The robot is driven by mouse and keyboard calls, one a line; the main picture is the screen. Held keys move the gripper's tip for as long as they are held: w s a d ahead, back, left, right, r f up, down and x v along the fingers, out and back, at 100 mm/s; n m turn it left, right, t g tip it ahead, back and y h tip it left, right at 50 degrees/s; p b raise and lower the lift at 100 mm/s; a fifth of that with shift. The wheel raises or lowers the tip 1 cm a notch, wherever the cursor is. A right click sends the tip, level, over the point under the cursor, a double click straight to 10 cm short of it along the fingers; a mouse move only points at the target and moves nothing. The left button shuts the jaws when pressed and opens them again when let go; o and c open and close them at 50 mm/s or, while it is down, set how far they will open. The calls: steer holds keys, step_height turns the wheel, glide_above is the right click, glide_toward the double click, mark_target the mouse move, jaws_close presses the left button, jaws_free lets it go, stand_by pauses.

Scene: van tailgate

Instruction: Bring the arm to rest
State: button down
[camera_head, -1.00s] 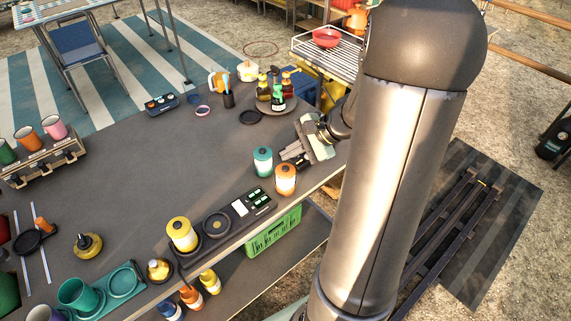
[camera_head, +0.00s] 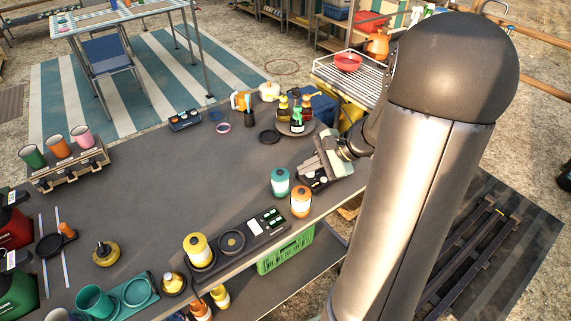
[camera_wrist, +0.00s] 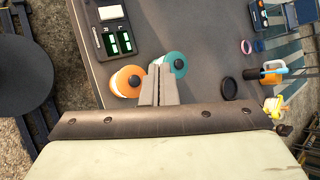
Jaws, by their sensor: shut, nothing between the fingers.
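My gripper (camera_head: 314,176) is over the right end of the grey tailgate table (camera_head: 190,165). In the wrist view its two fingers (camera_wrist: 158,86) are together with nothing between them. In that view the fingertips overlap the gap between an orange-and-white canister (camera_wrist: 127,82) and a teal canister (camera_wrist: 177,62); I cannot tell the height between them. In the head view the teal canister (camera_head: 280,182) and the orange-and-white canister (camera_head: 301,201) stand upright, left of and in front of the gripper. My arm hides the table's far right edge.
A round tray with bottles (camera_head: 296,128) stands behind the gripper. A wire rack with a red bowl (camera_head: 347,62) is at the back right. A black console (camera_head: 238,242) lies along the front edge, above a green crate (camera_head: 286,250). The table's middle is clear.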

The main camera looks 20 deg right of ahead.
steer(key=s+a+r+n+g+h, duration=0.3)
steer(key=s+a+n+g+h, duration=0.2)
steer(key=s+a+n, duration=0.8)
steer(key=s+n+h, duration=0.2)
steer(key=s+n, duration=0.1)
steer(key=shift+s+a+n, duration=0.3)
steer(key=shift+s, duration=0.05)
